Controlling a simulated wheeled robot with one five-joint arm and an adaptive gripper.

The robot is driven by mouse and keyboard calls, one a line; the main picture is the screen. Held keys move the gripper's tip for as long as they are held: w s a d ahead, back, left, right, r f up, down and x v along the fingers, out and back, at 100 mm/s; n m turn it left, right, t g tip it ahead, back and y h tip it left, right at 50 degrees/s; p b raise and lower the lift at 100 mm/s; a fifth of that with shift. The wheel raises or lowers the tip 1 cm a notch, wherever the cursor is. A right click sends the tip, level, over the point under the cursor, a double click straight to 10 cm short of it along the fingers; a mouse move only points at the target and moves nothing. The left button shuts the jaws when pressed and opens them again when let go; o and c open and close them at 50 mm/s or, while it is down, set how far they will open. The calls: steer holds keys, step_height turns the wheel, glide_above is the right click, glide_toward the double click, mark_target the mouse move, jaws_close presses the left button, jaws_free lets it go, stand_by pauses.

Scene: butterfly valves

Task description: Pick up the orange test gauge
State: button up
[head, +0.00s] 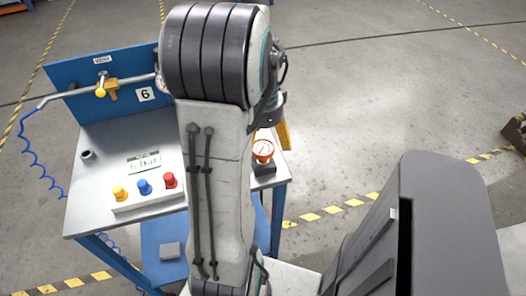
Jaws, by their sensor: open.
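The orange test gauge (263,150) has a white round dial and an orange rim. It sits upright on a small dark block (264,168) at the right side of the grey workbench top. My arm passes just left of it in the picture and stands between the camera and the middle of the bench. The fingers of my gripper are hidden behind my arm, so their distance from the gauge cannot be told.
The bench (105,205) carries a strip with yellow, blue and red knobs (144,187), a small label card (144,162) and a dark ring (88,155). A blue back panel (70,84) holds a pipe with a yellow valve handle (101,92). Open floor lies to the right.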

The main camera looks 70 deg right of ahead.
steer(key=shift+f, duration=1.05)
steer(key=shift+c, duration=0.5)
steer(key=c, duration=1.1)
steer(key=shift+r, duration=0.15)
